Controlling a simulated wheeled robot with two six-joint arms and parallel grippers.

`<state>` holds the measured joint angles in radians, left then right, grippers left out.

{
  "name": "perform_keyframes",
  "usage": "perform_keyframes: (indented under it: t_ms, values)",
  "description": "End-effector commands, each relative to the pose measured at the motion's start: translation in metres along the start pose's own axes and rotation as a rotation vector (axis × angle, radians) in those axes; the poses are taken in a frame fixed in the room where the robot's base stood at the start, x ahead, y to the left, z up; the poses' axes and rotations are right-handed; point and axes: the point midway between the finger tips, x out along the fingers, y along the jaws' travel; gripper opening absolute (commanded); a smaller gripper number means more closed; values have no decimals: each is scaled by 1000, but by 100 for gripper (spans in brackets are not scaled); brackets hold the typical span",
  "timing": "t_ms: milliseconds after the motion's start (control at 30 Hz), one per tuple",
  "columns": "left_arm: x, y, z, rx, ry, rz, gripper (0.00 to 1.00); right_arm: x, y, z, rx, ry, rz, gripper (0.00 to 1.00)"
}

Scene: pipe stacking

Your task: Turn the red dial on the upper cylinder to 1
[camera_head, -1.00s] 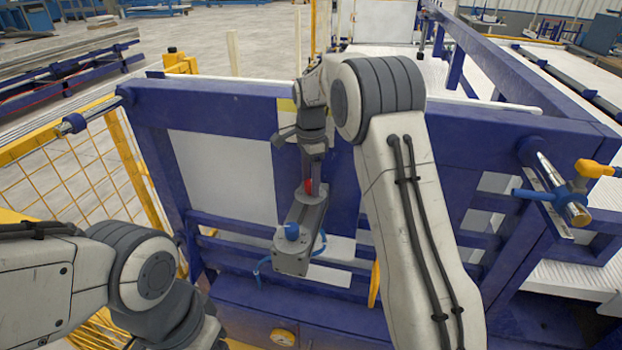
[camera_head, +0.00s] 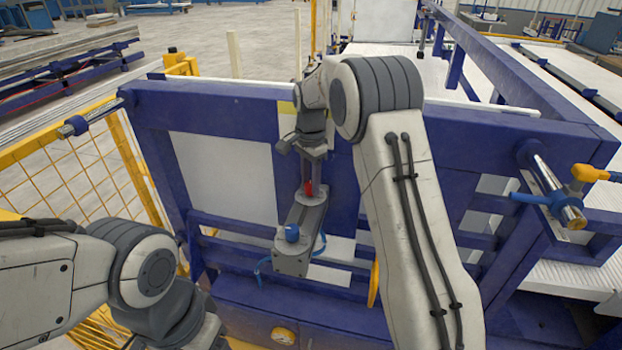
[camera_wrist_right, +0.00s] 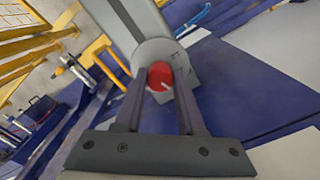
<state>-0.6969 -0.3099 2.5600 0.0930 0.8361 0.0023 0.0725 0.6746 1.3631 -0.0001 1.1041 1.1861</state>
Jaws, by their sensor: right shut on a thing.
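The red dial (camera_head: 309,188) sits on a round grey disc at the upper end of the grey cylinder unit (camera_head: 297,232), which is fixed on the blue frame. My right gripper (camera_head: 311,181) reaches down to it and is shut on it. In the right wrist view the red dial (camera_wrist_right: 160,74) lies between the tips of both fingers (camera_wrist_right: 160,80), with a pale mark on its face. No number can be read around it. Of my left arm only the links show at the lower left; its gripper is outside the picture.
A blue knob (camera_head: 292,233) stands on the lower end of the cylinder unit, with blue hoses beside it. A yellow mesh fence (camera_head: 75,175) is at the left. A yellow-handled valve (camera_head: 588,173) sticks out at the right.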

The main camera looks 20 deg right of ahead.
Motion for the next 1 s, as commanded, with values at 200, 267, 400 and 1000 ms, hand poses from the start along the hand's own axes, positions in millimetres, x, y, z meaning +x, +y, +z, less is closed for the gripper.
perform_keyframes:
  t_ms: [200, 267, 400, 1000]
  values:
    - [-11, 1, -1, -1, 0, 0, 69, -3, 0, 0, -207, 0, 1, 0]
    - [-13, 1, -1, -1, 0, 0, 69, -2, 0, 0, -263, 0, 1, 0]
    - [-17, 1, -1, -1, 0, 0, 69, -2, 0, 0, -397, 0, 0, 0]
    - [-31, 2, -2, 2, 0, 0, 69, -2, 0, 0, -966, 1, 0, 0]
